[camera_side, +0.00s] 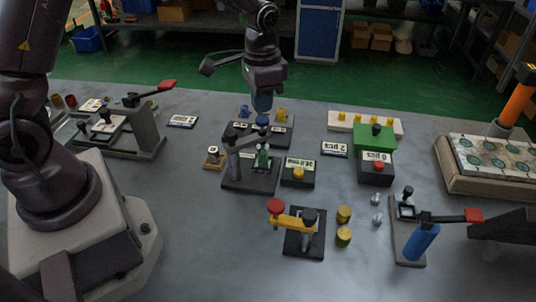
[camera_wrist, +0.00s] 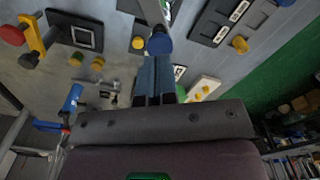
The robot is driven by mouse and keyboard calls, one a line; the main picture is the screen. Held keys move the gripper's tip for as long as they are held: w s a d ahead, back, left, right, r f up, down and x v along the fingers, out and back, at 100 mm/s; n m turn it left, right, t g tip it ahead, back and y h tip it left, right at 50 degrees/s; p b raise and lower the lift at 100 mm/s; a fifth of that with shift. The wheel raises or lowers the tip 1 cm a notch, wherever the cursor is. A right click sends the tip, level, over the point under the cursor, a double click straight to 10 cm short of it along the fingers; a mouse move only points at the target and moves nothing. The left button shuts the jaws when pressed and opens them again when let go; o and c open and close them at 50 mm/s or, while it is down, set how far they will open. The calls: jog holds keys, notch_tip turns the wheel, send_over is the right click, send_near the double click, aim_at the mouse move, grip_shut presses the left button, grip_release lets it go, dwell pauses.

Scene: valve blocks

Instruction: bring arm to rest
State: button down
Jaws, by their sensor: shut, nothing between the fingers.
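My gripper (camera_side: 262,104) hangs fingers down over the middle of the grey table in the side view. Its blue fingers are together, with nothing between them. Just below the fingertips is the blue knob (camera_side: 262,120) of a dark clamp stand (camera_side: 250,175); I cannot tell whether they touch. In the wrist view the shut fingers (camera_wrist: 154,75) point up the picture toward the same blue knob (camera_wrist: 159,44).
Around the stand are a yellow clamp with a red knob (camera_side: 275,206), a green block (camera_side: 374,137), a blue-handled clamp (camera_side: 420,243) and a red-handled clamp (camera_side: 166,85). A patterned tray (camera_side: 455,178) lies at right.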

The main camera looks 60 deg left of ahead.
jog(key=shift+s, duration=0.1)
dwell(0.3)
jog(key=shift+s+f+n+g, duration=0.15)
jog(key=shift+s+n, duration=0.05)
jog(key=shift+s, duration=0.3)
jog(key=shift+s+f+n+g, duration=0.15)
jog(key=shift+s+n, duration=0.05)
jog(key=shift+s, duration=0.25)
jog(key=s+d+r+n+t, duration=0.1)
jog(key=s+r+t, duration=0.5)
jog(key=s+r, duration=1.1)
jog(key=shift+s+r+n, duration=0.3)
jog(key=shift+r+n, duration=0.2)
jog(key=shift+n, duration=0.1)
